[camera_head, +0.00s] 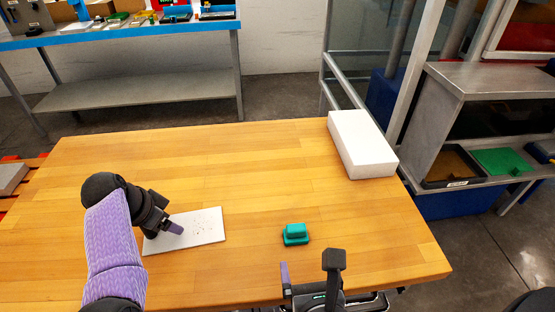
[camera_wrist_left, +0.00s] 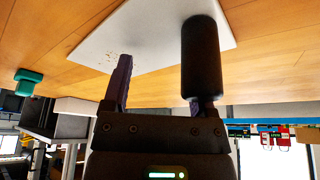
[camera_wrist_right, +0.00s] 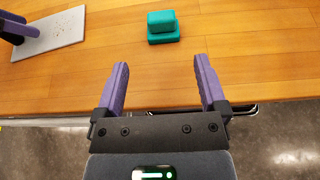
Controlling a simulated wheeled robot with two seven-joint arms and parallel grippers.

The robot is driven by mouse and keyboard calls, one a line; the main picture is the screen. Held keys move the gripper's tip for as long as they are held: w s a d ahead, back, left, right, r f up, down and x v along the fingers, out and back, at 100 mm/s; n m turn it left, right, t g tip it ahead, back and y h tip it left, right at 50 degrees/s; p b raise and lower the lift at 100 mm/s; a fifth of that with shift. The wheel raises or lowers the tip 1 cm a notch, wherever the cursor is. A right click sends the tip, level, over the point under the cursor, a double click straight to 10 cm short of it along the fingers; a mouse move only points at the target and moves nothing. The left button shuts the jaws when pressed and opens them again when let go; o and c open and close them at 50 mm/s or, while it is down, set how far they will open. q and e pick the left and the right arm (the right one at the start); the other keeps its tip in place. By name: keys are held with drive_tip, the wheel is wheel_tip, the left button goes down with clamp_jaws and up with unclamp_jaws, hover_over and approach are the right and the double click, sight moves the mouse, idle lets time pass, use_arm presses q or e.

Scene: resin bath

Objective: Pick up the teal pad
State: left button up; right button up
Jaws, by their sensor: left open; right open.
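The teal pad (camera_head: 296,235) sits on the wooden table, right of the white board. It is a small block with a narrower raised top. It also shows in the right wrist view (camera_wrist_right: 163,36) and at the left edge of the left wrist view (camera_wrist_left: 26,83). My right gripper (camera_head: 309,270) is open and empty at the table's front edge, nearer to me than the pad and apart from it. Its two purple fingers (camera_wrist_right: 162,82) are spread. My left gripper (camera_head: 166,224) is open over the white board; a black cylindrical shape (camera_wrist_left: 200,58) hides one finger in the left wrist view.
The white speckled board (camera_head: 205,222) lies flat below my left gripper. A large white block (camera_head: 362,145) lies at the table's back right. The middle of the table (camera_head: 240,165) is clear. A metal shelf with trays (camera_head: 455,166) stands to the right, and a blue-topped bench (camera_head: 130,35) behind.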

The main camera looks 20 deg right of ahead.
drive_tip(key=w+a+r+n+t+y, duration=0.1)
drive_tip(key=w+a+r+t+y, duration=0.2)
drive_tip(key=w+a+r+y, duration=0.1)
drive_tip(key=shift+w+r+n+t, duration=0.2)
drive_tip(key=shift+w+n+t, duration=0.05)
drive_tip(key=shift+n+t, duration=0.15)
drive_tip(key=shift+c, duration=0.8)
drive_tip(key=w+a+r+n+g+y, duration=0.1)
drive_tip(key=a+r+n+g+y, duration=0.2)
drive_tip(key=a+n+y, duration=0.4)
drive_tip(key=a+r+n+g+y, duration=0.3)
drive_tip(key=a+n+y, duration=0.25)
drive_tip(key=y, duration=0.35)
drive_tip(key=n+g+h, duration=0.4)
drive_tip(key=g+h, duration=0.7)
drive_tip(key=h, duration=0.5)
approach(296, 227)
wheel_tip(296, 227, down, 10)
drive_tip(key=shift+s+d+f, duration=0.15)
drive_tip(key=shift+f, duration=0.05)
clamp_jaws()
